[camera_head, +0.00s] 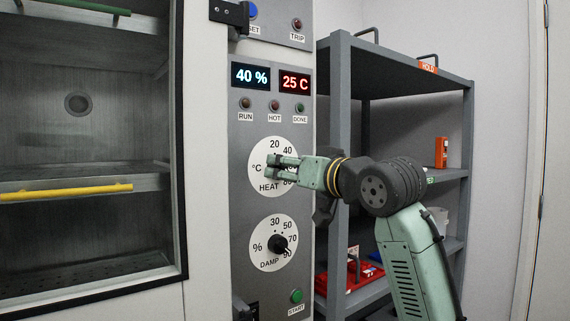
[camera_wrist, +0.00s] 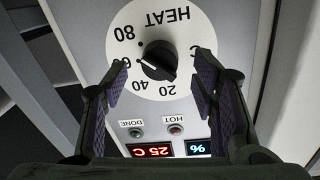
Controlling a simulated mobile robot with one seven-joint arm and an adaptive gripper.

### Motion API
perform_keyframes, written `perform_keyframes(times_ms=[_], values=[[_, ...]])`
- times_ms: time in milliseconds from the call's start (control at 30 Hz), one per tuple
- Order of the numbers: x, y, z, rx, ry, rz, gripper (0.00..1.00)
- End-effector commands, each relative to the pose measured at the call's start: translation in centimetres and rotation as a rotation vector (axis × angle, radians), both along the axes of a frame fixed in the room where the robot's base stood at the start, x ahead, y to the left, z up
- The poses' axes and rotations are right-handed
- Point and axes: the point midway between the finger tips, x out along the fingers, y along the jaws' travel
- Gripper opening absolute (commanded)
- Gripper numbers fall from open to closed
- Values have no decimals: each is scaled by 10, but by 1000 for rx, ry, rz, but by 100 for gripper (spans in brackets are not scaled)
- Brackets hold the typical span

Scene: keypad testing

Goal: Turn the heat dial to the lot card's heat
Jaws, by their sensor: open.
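The heat dial (camera_head: 261,152) is a white disc marked 20 to 80 on the grey panel. In the wrist view its black knob (camera_wrist: 158,61) sits between the fingers of my gripper (camera_wrist: 160,70), one on each side, with gaps showing. The knob's white mark appears to point toward the 60 side; the left finger is near that number. In the head view my gripper (camera_head: 282,168) is open in front of the heat dial and covers its knob. I cannot make out a lot card in either view.
Displays read 40 % (camera_head: 250,76) and 25 C (camera_head: 295,82). The damp dial (camera_head: 262,224) and green START button (camera_head: 296,296) are below. An open chamber with a yellow-handled shelf (camera_head: 70,192) is left. A grey rack (camera_head: 400,60) with a red tray (camera_head: 362,276) stands right.

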Motion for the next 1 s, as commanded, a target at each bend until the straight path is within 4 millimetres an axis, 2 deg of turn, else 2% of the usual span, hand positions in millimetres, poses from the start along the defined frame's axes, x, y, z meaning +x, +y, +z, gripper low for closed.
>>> perform_keyframes(times_ms=[200, 500, 1000], values=[[16, 10, 0, 0, 0, 0, 53], [17, 11, 0, -1, -1, 0, 52], [17, 11, 0, -1, -1, 0, 19]])
